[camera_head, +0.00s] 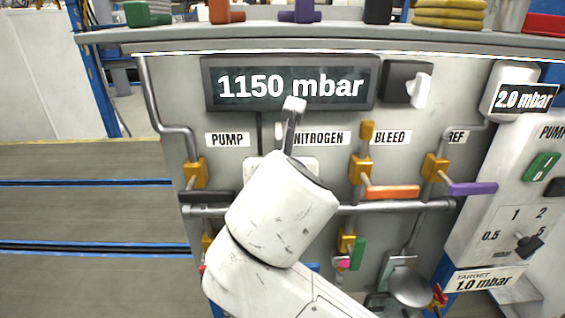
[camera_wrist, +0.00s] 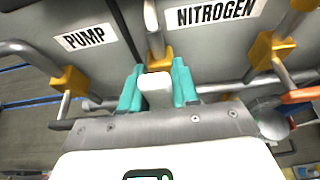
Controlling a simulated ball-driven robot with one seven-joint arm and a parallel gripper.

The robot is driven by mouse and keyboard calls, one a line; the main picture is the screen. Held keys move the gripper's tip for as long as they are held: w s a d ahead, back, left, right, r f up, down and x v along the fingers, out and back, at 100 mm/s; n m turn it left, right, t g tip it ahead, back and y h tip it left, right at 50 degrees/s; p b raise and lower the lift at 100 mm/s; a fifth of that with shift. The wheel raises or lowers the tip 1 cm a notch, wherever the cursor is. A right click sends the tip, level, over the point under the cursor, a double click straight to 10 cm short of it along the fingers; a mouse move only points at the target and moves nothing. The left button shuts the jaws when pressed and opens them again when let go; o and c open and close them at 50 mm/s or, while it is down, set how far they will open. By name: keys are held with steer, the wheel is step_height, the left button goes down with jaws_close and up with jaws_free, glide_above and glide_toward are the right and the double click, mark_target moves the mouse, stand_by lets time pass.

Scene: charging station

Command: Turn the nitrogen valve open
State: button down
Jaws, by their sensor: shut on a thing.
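My gripper (camera_wrist: 157,84) shows in the wrist view with its two teal fingers closed on the sides of a white handle (camera_wrist: 155,90). The handle sits just below the yellow nitrogen valve body (camera_wrist: 157,60), left of and below the NITROGEN label (camera_wrist: 215,12). The label also shows in the head view (camera_head: 320,138). There my white wrist covers the valve, the handle and my fingers. How far the handle is turned cannot be told.
The pump valve (camera_head: 195,172) with a black handle is on the left. The bleed valve's orange handle (camera_head: 392,192) and a purple handle (camera_head: 472,188) are on the right. A horizontal pipe (camera_head: 400,207) crosses below. The display (camera_head: 290,85) reads 1150 mbar.

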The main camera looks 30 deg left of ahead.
steer(key=shift+f, duration=0.2)
steer(key=c, duration=1.3)
jaws_free()
steer(key=o, duration=0.4)
steer(key=shift+r, duration=0.1)
steer(key=b+v, duration=0.2)
steer(key=v, duration=0.8)
steer(key=shift+s+d+r, duration=0.15)
steer(key=shift+s+d, duration=0.05)
steer(key=shift+s, duration=0.1)
